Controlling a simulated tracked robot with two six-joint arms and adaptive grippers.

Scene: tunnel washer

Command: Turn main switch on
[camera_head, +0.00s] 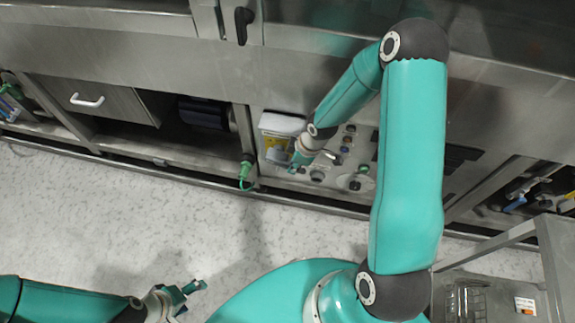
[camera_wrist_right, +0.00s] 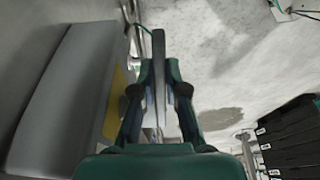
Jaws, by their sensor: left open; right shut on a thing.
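The control panel (camera_head: 318,176) is low on the machine front, with several knobs and buttons. My right gripper (camera_head: 298,158) is at the panel's left part, in front of a yellow plate (camera_head: 276,144). In the right wrist view my right gripper (camera_wrist_right: 159,78) is shut on a thin grey bar (camera_wrist_right: 158,46) standing between its fingers. I cannot tell for sure whether this bar is the main switch's handle; the fingers and arm hide part of it. The yellow plate (camera_wrist_right: 117,98) shows just left of the fingers. My left gripper (camera_head: 190,296) is open and empty above the floor.
A pale box (camera_head: 282,124) sits above the yellow plate, close to the right gripper. A green connector (camera_head: 246,172) hangs to the left. A metal cart (camera_head: 545,262) stands at lower right. The speckled floor (camera_head: 110,215) is clear at the left.

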